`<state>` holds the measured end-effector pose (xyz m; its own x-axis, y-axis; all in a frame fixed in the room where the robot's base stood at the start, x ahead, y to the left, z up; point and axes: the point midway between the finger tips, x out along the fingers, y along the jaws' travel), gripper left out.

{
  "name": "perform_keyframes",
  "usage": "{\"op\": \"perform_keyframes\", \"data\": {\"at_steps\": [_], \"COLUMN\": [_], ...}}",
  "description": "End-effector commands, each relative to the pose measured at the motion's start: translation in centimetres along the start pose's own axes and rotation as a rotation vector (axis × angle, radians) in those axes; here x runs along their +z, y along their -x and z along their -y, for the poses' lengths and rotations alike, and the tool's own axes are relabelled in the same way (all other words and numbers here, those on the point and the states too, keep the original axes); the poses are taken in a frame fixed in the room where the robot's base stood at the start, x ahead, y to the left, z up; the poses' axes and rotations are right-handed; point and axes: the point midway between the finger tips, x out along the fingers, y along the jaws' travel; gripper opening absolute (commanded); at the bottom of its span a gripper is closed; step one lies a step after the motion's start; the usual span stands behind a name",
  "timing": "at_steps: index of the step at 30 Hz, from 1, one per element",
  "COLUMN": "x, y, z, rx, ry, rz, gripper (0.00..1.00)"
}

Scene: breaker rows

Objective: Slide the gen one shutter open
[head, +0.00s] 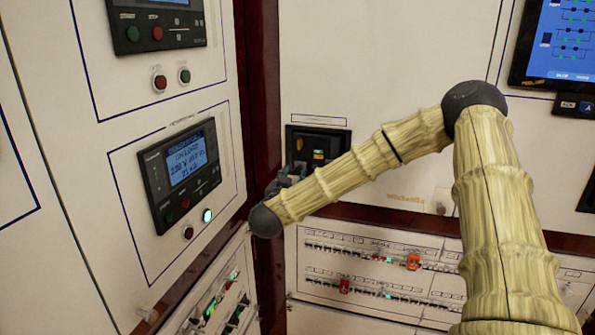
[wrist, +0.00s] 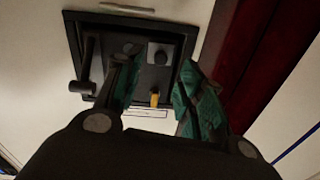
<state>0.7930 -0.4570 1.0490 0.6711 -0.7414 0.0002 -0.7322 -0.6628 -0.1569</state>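A black framed unit (head: 335,139) is set in the white back panel in the head view, partly behind my arm. In the head view my gripper (head: 287,178) is small and mostly hidden by my arm.
A dark red post (head: 262,90) stands just left of the unit. Left of it, a white cabinet holds a lit controller (head: 185,170). Breaker rows (head: 345,250) lie below the unit. A blue screen (head: 560,45) is at upper right.

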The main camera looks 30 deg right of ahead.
Motion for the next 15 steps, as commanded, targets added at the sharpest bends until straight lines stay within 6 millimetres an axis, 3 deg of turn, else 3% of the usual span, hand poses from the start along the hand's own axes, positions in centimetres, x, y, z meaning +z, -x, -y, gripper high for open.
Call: {"op": "perform_keyframes", "data": {"at_steps": [6, 15], "x": [-0.1, 0.0], "y": [-3.1, -4.7], "z": [0.0, 0.0], "rx": [0.002, 0.000], "ry": [0.000, -0.001], "rz": [0.000, 0.000], "gripper": [0.39, 0.39]}}
